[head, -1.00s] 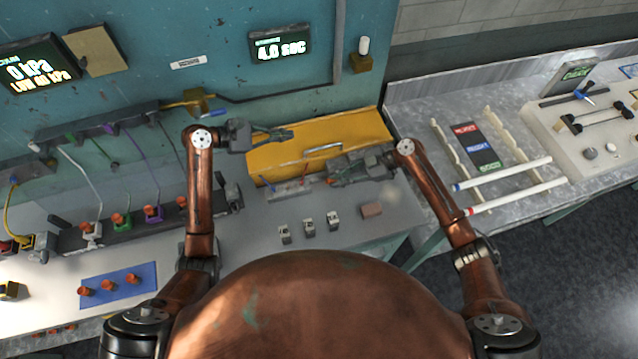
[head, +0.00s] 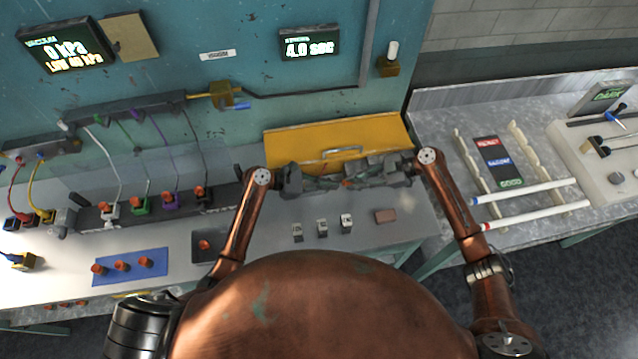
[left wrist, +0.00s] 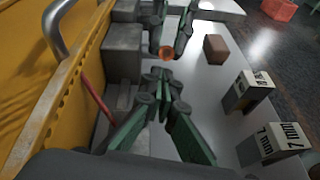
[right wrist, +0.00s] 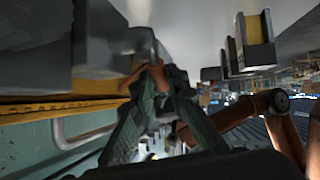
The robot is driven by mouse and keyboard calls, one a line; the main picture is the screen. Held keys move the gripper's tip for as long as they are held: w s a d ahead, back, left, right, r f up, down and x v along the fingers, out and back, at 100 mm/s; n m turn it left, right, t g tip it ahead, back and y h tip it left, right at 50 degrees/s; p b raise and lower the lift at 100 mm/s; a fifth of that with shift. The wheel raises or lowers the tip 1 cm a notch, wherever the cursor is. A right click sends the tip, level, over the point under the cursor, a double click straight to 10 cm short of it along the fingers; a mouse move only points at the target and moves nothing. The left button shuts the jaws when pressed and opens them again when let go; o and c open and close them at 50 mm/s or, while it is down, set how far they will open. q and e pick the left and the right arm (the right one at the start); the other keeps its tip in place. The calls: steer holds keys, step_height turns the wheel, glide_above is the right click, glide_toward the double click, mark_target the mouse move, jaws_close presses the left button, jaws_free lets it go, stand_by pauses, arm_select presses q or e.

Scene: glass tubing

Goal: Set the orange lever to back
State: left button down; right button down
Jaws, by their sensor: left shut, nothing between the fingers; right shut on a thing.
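The orange lever shows as a small orange tip (head: 347,184) between my two grippers in front of the yellow box. My right gripper (head: 356,182) is shut on it. In the right wrist view the lever (right wrist: 150,72) is between the closed green fingertips (right wrist: 155,88). The left wrist view shows its round orange end (left wrist: 166,52) at the right gripper's fingers. My left gripper (head: 325,184) is shut and empty, close beside the right one; its fingertips (left wrist: 163,78) are just short of the lever's end. The lever's base is mostly hidden by the grippers.
The yellow box (head: 290,146) with a metal handle (head: 342,153) stands directly behind. A red rod (left wrist: 92,95) rises beside it. Several small labelled blocks (head: 322,227) and a brown block (head: 386,216) sit in front. Two glass tubes (head: 530,190) lie on the right bench.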

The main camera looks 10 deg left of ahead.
arm_select(q)
steer(key=shift+x, duration=1)
arm_select(e)
steer(key=shift+d+f, duration=0.1)
steer(key=shift+f, duration=0.05)
